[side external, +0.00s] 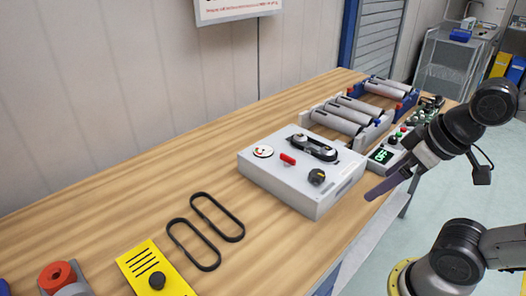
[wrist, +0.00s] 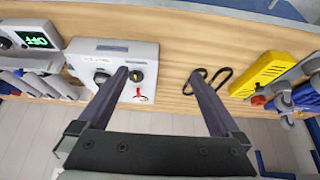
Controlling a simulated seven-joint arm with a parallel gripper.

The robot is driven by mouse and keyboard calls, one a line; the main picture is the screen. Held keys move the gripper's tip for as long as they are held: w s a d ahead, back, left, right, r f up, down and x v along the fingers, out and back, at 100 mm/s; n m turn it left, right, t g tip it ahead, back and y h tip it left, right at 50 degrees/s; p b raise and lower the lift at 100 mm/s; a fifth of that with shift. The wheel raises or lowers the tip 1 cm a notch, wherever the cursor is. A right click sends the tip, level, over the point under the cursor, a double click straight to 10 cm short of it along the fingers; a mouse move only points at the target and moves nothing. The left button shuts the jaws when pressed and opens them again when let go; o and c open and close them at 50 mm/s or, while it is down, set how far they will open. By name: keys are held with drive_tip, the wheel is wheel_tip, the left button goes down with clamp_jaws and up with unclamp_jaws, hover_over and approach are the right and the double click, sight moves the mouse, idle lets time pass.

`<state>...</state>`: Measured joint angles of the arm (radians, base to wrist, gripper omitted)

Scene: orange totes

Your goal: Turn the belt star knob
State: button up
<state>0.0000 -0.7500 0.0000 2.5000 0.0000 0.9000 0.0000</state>
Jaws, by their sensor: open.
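A light grey box (side external: 285,187) stands on the wooden bench, with a small belt drive (side external: 315,147) on its top. A black knob (side external: 317,177), which looks like the star knob, sits on its top near the front right corner. It also shows in the wrist view (wrist: 137,75), just right of one fingertip. A red lever (side external: 288,159) and a round white dial (side external: 263,151) are on the same top. My gripper (side external: 370,196) is right of the box, apart from the knob. In the wrist view its fingers (wrist: 158,74) are wide apart with nothing between them.
Two black belts (side external: 205,230) lie flat left of the box, near a yellow block (side external: 152,272) with a black knob. A control box with a green OFF display (side external: 382,156) and a roller conveyor (side external: 345,115) stand behind.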

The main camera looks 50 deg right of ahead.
drive_tip(key=shift+c, duration=0.9)
drive_tip(key=shift+s, duration=0.15)
drive_tip(key=shift+c, duration=0.5)
wheel_tip(320, 180, up, 4)
drive_tip(key=w+g, duration=0.1)
drive_tip(key=w, duration=0.2)
drive_tip(key=g, duration=0.5)
hover_over(317, 173)
wheel_tip(317, 173, down, 2)
wheel_tip(317, 173, down, 13)
drive_tip(key=shift+f, duration=0.1)
